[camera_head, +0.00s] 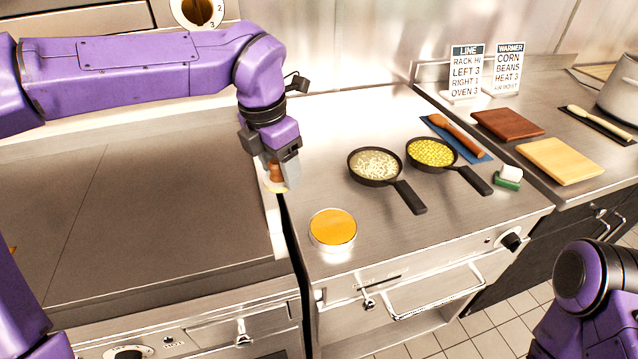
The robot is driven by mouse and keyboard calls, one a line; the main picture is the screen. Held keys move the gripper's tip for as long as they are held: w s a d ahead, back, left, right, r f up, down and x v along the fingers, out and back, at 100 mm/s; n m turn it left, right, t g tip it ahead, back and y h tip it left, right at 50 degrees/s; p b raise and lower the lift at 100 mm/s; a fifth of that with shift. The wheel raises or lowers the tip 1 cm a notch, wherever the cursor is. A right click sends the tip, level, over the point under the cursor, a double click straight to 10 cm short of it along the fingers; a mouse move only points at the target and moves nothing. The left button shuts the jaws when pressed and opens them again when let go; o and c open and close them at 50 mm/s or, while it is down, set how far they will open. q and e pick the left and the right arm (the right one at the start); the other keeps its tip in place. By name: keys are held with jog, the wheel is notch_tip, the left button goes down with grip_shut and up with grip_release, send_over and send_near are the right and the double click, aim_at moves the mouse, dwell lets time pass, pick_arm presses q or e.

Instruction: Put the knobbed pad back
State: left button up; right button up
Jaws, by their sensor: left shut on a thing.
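My left gripper (279,165) is shut on the brown knob of the knobbed pad (275,185). The pad's pale, yellowish underside edge shows below the fingers. It is over the seam between the dark griddle-like top and the steel counter; I cannot tell whether it touches the surface. A round shallow tin (333,246) with an orange top or filling stands on the steel counter, below and to the right of the pad. My right arm shows at the lower right, but its gripper is out of view.
Two black pans, one with pale grains (375,164) and one with yellow corn (432,151), stand right of the tin, handles toward the front. Further right are a green-and-white sponge (508,178), a wooden utensil on a blue mat (484,155), and two boards (560,160). Counter around the tin is clear.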

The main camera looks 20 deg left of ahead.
pick_arm(q)
jog(key=w+d+f+p, duration=0.2)
jog(key=w+f, duration=0.2)
jog(key=w, duration=0.3)
jog(key=p, duration=0.1)
send_over(318, 191)
jog(key=f, duration=0.4)
jog(key=shift+s+a+f, duration=0.15)
jog(key=shift+s+f, duration=0.2)
jog(key=shift+f, duration=0.05)
notch_tip(318, 191, down, 3)
jog(key=shift+r+p, duration=0.2)
jog(key=shift+p, duration=0.55)
jog(key=shift+w+f, duration=0.1)
jog(key=shift+f, duration=0.2)
jog(key=shift+f, duration=0.15)
jog(key=o, duration=1)
